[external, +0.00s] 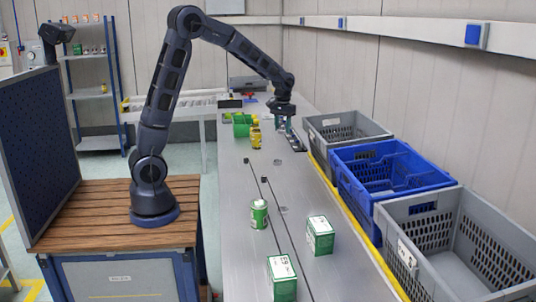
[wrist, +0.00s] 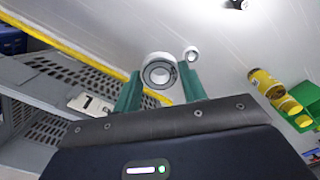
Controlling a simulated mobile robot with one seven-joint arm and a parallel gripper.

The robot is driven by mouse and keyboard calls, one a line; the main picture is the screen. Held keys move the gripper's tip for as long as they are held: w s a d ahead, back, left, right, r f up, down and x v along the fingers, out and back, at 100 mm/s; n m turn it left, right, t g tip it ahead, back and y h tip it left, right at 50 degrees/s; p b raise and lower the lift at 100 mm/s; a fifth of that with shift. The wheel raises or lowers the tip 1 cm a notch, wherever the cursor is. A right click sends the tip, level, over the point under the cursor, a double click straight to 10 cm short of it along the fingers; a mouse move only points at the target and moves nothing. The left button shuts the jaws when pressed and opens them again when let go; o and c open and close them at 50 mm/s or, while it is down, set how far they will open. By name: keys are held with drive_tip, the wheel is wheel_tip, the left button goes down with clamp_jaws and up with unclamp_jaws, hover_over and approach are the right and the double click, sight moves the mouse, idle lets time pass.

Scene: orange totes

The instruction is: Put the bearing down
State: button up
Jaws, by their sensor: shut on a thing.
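The bearing (wrist: 148,74) is a pale metal ring with a dark-rimmed centre, seen in the wrist view between my green fingers. My gripper (wrist: 160,88) is shut on it. In the external view my gripper (external: 288,124) points down over the far right part of the long grey table (external: 240,200), near the far grey crate (external: 362,143). The bearing is too small to make out there. A smaller pale ring (wrist: 192,54) shows just beyond the right finger in the wrist view; I cannot tell what it belongs to.
A blue crate (external: 400,190) and a near grey crate (external: 450,283) line the table's right side beyond a yellow edge. Green boxes (external: 319,236) (external: 282,280) and a green can (external: 259,214) stand nearer. A yellow bottle (external: 255,136) stands left of my gripper.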

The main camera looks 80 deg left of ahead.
sight(285, 179)
drive_tip(key=shift+m, duration=0.3)
drive_tip(key=d+f, duration=0.1)
drive_tip(key=f, duration=0.5)
drive_tip(key=d+f, duration=0.1)
drive_tip(key=f, duration=0.6)
drive_tip(key=d+f, duration=0.1)
drive_tip(key=f, duration=0.6)
drive_tip(key=shift+f, duration=0.15)
drive_tip(key=o, duration=1)
